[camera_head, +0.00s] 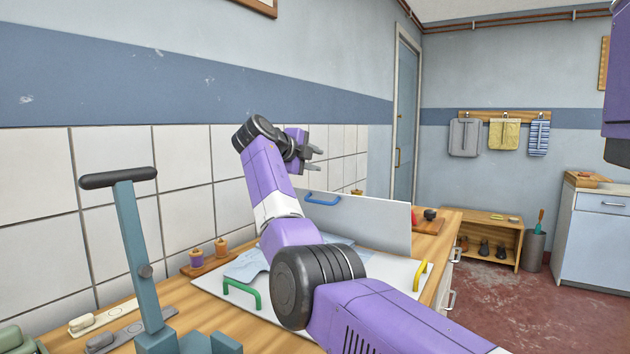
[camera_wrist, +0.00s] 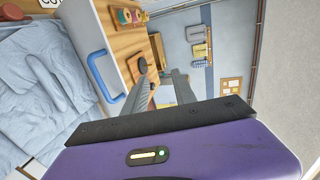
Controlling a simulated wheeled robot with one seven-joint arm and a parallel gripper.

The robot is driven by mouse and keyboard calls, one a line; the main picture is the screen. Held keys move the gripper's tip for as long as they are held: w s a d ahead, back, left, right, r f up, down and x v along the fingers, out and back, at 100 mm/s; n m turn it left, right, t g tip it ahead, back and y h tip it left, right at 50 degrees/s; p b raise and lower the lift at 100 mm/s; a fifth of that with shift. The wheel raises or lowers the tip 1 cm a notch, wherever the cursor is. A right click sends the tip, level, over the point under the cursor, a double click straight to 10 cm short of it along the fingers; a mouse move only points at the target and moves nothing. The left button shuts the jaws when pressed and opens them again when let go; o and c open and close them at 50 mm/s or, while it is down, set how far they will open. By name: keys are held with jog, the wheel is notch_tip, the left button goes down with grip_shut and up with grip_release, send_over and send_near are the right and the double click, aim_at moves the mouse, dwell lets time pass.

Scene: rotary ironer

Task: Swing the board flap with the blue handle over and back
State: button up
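The board flap (camera_head: 375,224) is a pale panel standing upright on the worktop, with a blue handle (camera_head: 322,200) near its upper left edge. In the wrist view the flap (camera_wrist: 88,25) is seen close, with the blue handle (camera_wrist: 101,76) left of my fingers. My gripper (camera_head: 318,159) is above and behind the flap's top edge in the head view, apart from the handle. In the wrist view its two fingers (camera_wrist: 160,78) are spread with nothing between them. My arm hides part of the flap's left side in the head view.
A white base board (camera_head: 395,272) with a green handle (camera_head: 243,292) and a yellow handle (camera_head: 420,275) lies by the flap. Blue cloth (camera_wrist: 40,90) lies on it. A teal lever stand (camera_head: 135,245) is at left. Spools (camera_head: 208,252) stand near the tiled wall.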

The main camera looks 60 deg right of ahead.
notch_tip(320, 180, up, 6)
jog(key=p, duration=0.1)
dwell(0.7)
